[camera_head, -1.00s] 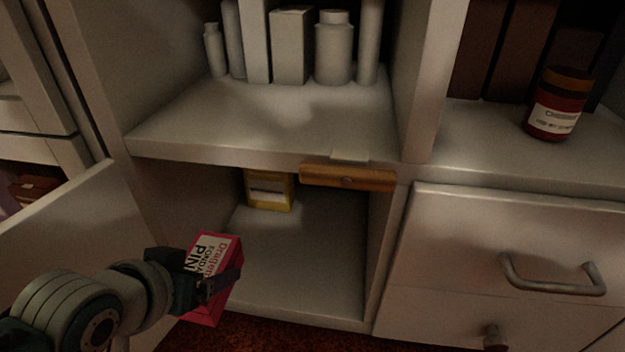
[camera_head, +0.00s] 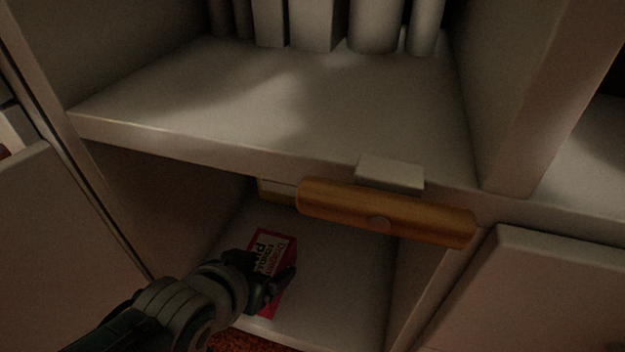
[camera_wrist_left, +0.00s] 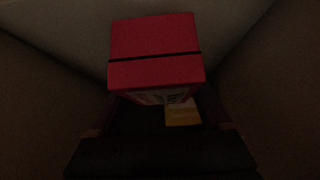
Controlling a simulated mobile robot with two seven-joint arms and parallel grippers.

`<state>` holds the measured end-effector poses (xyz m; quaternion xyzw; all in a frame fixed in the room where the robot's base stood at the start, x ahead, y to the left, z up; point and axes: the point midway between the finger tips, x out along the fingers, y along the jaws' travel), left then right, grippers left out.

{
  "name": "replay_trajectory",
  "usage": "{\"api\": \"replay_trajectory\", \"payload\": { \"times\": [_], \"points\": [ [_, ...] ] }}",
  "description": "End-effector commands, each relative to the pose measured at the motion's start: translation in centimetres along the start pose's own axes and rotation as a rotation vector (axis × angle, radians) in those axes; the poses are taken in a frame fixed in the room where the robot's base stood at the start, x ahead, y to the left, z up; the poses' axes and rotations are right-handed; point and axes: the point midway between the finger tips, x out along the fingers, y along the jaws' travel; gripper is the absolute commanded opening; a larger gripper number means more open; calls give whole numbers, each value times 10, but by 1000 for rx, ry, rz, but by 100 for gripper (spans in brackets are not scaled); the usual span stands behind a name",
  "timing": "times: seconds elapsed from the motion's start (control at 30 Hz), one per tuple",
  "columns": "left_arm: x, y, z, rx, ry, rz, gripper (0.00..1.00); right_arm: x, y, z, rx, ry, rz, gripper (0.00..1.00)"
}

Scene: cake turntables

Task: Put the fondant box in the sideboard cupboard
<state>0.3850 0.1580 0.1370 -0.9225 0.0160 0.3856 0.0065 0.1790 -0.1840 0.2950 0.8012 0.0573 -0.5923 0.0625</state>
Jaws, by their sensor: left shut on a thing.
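The fondant box (camera_head: 266,247) is red-pink with a white label. My left gripper (camera_head: 272,284) is shut on it. The box is inside the opening of the lower cupboard compartment, above or at its floor (camera_head: 345,285); I cannot tell whether it touches. In the left wrist view the red box (camera_wrist_left: 155,50) fills the upper middle, between the dark fingers (camera_wrist_left: 160,125). The cupboard door (camera_head: 60,240) stands open on the left. My right gripper is not in view.
Pale containers (camera_head: 375,25) stand on the upper shelf.

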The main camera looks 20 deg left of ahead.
Motion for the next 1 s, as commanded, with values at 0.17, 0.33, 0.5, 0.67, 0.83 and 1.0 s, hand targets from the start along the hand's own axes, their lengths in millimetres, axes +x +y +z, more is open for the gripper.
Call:
{"api": "replay_trajectory", "payload": {
  "times": [0.17, 0.33, 0.5, 0.67, 0.83, 1.0],
  "points": [
    [16, 0, 13, 0, 5, 0, 8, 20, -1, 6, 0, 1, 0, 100],
    [33, 0, 30, 0, 5, 0, 8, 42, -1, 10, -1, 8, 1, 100],
    [30, 0, 28, 0, 6, 0, 8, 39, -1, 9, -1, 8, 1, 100],
    [32, -1, 29, -1, 4, -1, 8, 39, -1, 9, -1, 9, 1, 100],
    [33, -1, 31, 1, 3, -2, 97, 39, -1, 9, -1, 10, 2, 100],
    [33, -1, 31, 0, 3, -2, 100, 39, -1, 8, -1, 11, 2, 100]
  ]
}}
